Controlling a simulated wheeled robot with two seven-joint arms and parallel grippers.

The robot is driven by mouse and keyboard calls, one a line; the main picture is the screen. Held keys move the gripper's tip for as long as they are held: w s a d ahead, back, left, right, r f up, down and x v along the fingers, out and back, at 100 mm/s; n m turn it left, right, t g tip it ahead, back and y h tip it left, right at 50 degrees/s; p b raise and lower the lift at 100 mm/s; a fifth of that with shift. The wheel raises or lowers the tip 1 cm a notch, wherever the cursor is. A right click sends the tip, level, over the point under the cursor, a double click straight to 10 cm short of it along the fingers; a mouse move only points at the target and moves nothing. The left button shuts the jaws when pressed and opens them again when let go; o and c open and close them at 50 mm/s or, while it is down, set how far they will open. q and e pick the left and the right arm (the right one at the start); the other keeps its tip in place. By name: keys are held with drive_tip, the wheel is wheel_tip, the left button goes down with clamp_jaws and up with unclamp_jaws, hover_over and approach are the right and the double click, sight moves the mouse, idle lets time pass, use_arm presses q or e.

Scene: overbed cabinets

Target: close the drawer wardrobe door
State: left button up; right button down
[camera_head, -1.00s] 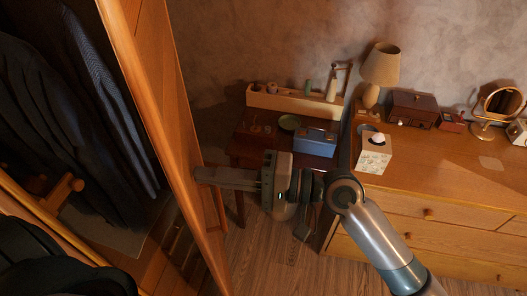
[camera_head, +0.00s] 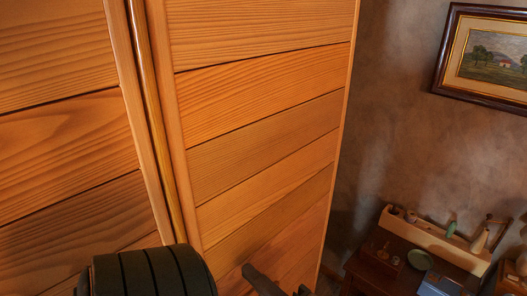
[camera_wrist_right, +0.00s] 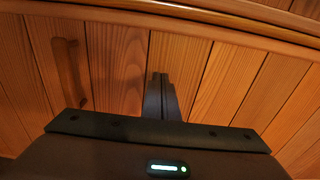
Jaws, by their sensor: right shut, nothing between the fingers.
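The wardrobe door (camera_head: 265,130) is a tall panel of orange-brown wooden planks filling the middle of the head view. Its left stile stands beside another planked panel (camera_head: 60,130), with a narrow strip between them; whether it is fully flush I cannot tell. The wardrobe's inside is not visible. My right gripper (camera_head: 255,274) is at the bottom of the head view, by the door's lower part. In the wrist view its fingers (camera_wrist_right: 160,92) are shut and empty, pointing at the planks; contact is unclear. A wooden handle (camera_wrist_right: 70,70) shows left of them. My left gripper is not visible.
A framed picture (camera_head: 490,55) hangs on the wall. A dark ridged part of mine covers the bottom left.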

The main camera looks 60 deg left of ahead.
idle(0.5)
drive_tip(key=shift+d, duration=0.1)
drive_tip(key=b+v, duration=0.6)
drive_tip(key=v, duration=1.1)
drive_tip(key=shift+d+b, duration=0.15)
drive_tip(key=shift+b, duration=0.25)
drive_tip(key=shift+w, duration=0.2)
